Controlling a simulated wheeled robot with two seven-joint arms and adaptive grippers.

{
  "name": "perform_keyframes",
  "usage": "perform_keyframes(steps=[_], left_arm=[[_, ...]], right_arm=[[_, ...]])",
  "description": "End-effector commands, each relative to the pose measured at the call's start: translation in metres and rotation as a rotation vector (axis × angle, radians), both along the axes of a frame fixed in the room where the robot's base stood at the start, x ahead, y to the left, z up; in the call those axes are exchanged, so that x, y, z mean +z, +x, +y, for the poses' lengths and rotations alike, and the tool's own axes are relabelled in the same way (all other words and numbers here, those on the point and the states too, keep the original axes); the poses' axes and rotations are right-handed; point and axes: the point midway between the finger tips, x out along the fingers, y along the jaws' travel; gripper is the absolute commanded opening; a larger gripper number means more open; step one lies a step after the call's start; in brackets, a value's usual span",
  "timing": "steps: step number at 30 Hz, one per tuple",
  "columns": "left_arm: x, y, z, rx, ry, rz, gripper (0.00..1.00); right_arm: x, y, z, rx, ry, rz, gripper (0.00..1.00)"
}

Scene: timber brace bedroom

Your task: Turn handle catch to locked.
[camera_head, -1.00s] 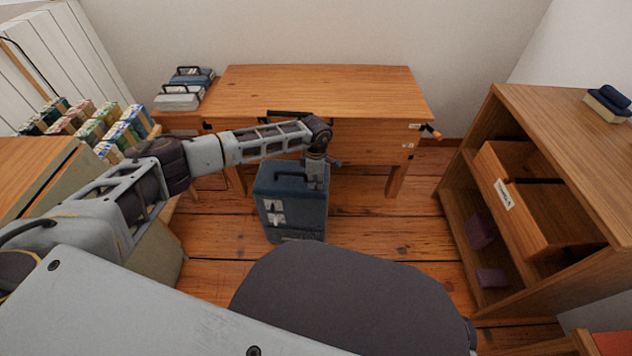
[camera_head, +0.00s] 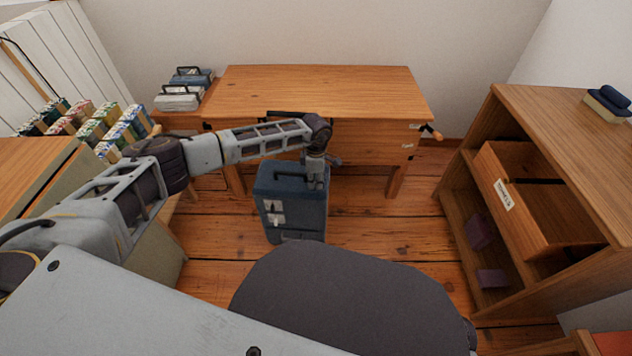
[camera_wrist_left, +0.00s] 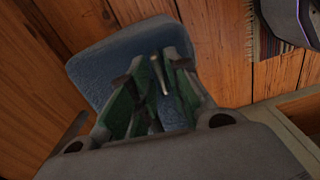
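A dark blue case (camera_head: 283,205) stands upright on the floor in front of the desk, with pale marks on its front. My left gripper (camera_head: 318,178) points down at the right part of its top, where it hides some of the surface. In the left wrist view, the fingers (camera_wrist_left: 160,72) stand apart over the case's blue top (camera_wrist_left: 97,68). A thin pale bar (camera_wrist_left: 162,78) shows between the fingers; whether they touch it is unclear. I cannot make out a lock mark or the catch's position. My right gripper is not in view.
A wooden desk (camera_head: 320,88) stands behind the case. A shelf unit (camera_head: 560,130) with an open drawer (camera_head: 525,205) is at the right. Several small boxes (camera_head: 100,122) sit at the left. Wooden floor is clear between case and shelf.

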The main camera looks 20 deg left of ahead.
Motion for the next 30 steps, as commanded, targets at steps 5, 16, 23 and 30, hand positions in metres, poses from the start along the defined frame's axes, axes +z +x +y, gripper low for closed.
perform_keyframes(steps=[5, 16, 23, 30], left_arm=[[0.019, 0.001, 0.0, 0.0, -0.001, -0.003, 0.18], [0.073, 0.001, 0.0, 0.0, -0.001, -0.003, 0.18], [0.101, 0.001, 0.0, 0.001, 0.0, -0.003, 0.18], [0.112, 0.0, 0.0, 0.0, -0.001, -0.001, 0.18]], right_arm=[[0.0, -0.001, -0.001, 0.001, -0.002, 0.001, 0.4], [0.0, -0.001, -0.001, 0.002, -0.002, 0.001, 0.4], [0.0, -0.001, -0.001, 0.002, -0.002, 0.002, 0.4], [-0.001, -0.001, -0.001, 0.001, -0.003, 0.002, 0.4]])
